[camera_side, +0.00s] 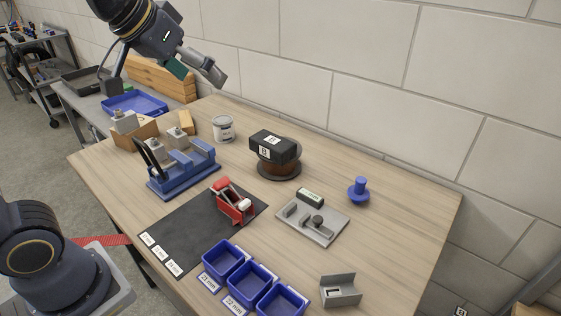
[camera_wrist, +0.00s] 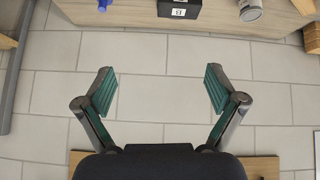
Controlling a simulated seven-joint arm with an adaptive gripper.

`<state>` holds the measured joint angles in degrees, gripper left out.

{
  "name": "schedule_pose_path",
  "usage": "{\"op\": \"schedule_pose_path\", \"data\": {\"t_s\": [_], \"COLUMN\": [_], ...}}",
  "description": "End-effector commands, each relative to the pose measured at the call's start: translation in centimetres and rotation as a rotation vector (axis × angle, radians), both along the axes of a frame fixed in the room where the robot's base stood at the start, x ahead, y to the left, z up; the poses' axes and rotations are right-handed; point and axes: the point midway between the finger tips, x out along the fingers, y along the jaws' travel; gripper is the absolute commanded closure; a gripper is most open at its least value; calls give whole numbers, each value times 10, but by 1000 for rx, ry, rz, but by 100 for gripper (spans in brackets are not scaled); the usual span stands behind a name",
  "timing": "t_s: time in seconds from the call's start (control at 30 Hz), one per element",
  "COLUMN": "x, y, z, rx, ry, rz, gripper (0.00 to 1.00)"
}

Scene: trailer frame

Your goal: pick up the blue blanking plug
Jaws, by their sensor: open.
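The blue blanking plug (camera_side: 359,190) stands upright on its flange on the wooden table, toward the wall side on the right. In the wrist view a blue piece at the top edge, partly cut off, looks like the same plug (camera_wrist: 103,4). My gripper (camera_side: 203,70) is high above the far left part of the table, well away from the plug. In the wrist view my gripper (camera_wrist: 160,90) has its green-padded fingers wide apart with nothing between them.
A black box (camera_side: 273,146) sits on a brown spool (camera_side: 279,168), left of the plug. A grey fixture plate (camera_side: 312,220) lies in front of the plug. A paint can (camera_side: 223,128), blue rack (camera_side: 183,172), red clamp (camera_side: 232,201) and blue bins (camera_side: 223,259) are farther off. The wall runs behind.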

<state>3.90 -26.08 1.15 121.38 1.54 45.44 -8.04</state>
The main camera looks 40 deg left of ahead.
Motion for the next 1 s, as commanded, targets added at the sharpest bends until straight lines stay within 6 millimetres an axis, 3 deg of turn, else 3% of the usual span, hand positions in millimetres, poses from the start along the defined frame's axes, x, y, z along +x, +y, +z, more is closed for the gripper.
{"op": "schedule_pose_path", "data": {"t_s": [0.03, 0.17, 0.27, 0.4, 0.53, 0.7, 0.83, 1.0], "x": [29, 102, 155, 209, 229, 224, 224, 239], "y": [-9, -40, -73, -126, -166, -192, -200, -202], "z": [4, 1, -21, -77, -136, -193, -212, -247], "rx": [-5, -14, -10, 13, 48, 84, 90, 90], "ry": [4, 12, 36, 91, 159, 245, 260, 261], "rz": [-12, -47, -82, -144, -202, -247, -262, -260], "gripper": [6, 6, 6, 6, 6, 6, 6, 6]}}
